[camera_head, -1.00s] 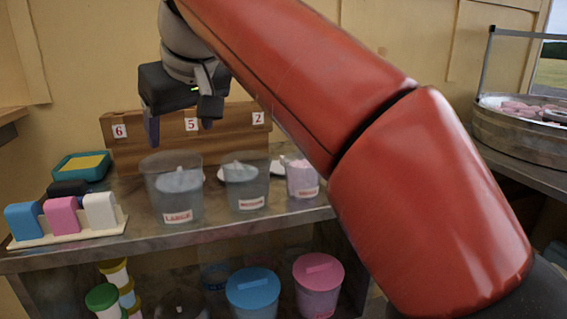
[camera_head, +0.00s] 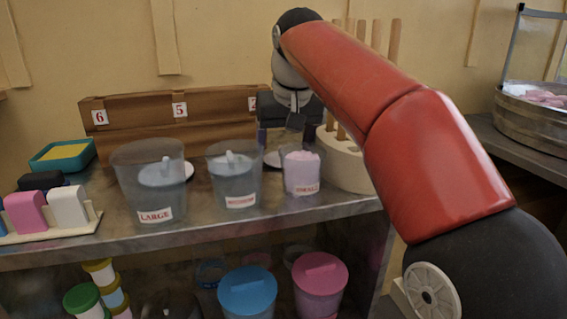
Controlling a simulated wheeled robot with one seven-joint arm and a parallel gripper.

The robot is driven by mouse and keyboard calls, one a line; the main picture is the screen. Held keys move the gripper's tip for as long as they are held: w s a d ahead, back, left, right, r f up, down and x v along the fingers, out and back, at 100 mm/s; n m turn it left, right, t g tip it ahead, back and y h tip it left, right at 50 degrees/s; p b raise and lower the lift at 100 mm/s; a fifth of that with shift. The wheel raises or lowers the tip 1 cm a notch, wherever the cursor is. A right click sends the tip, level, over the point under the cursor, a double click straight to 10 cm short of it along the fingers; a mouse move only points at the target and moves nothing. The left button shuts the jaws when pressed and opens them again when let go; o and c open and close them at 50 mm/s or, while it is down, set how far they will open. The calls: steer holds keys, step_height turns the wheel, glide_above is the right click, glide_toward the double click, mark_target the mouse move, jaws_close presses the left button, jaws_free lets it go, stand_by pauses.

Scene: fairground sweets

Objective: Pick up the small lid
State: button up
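The small lid (camera_head: 272,159) looks like the pale disc on the counter, partly hidden behind the tub labelled small (camera_head: 302,172), which holds pink stuff. A larger white lid with a knob (camera_head: 165,174) shows through and beside the clear tub labelled large (camera_head: 150,195). Another knobbed lid (camera_head: 231,163) shows through the middle clear tub (camera_head: 236,185). My gripper (camera_head: 288,128) hangs behind the small tub, above and close to the small lid. Its fingers are mostly hidden or too dark to show their spacing, and no held thing is visible.
A wooden rack (camera_head: 345,165) with several upright pegs stands right of the small tub, close to my gripper. A numbered wooden box (camera_head: 140,125) is at the back. Pink (camera_head: 320,285) and blue (camera_head: 247,290) lidded tubs stand on the shelf below.

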steer(key=shift+w+a+f, duration=0.1)
steer(key=shift+w+f, duration=0.15)
steer(key=shift+f, duration=0.45)
steer(key=c, duration=0.6)
steer(key=shift+r, duration=0.15)
